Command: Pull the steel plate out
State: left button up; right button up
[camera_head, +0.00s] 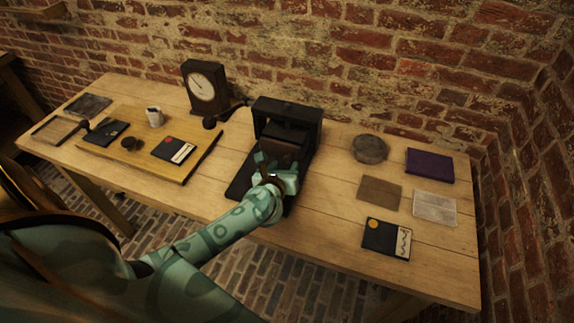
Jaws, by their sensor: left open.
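A black frame-like device (305,110) stands upright at the middle of the table, with a dark block inside it and a dark flat base (240,185) in front. My left gripper (272,168) is open at the front of this device, close to the dark block. Whether it touches the block I cannot tell. I cannot make out a steel plate in the device; the gripper and hand cover part of its front. My right gripper is not in view.
A clock (203,87) stands behind a wooden board (190,139) with a cup (154,116) and cards. Right of the device lie a round grey object (370,148), a purple book (430,165), brown (380,190) and pale (434,206) squares and a black card (386,238). A brick wall closes the back.

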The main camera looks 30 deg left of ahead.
aim_at(288, 161)
pick_arm(q)
jog(key=shift+b+x, duration=0.35)
jog(key=shift+x, duration=1.3)
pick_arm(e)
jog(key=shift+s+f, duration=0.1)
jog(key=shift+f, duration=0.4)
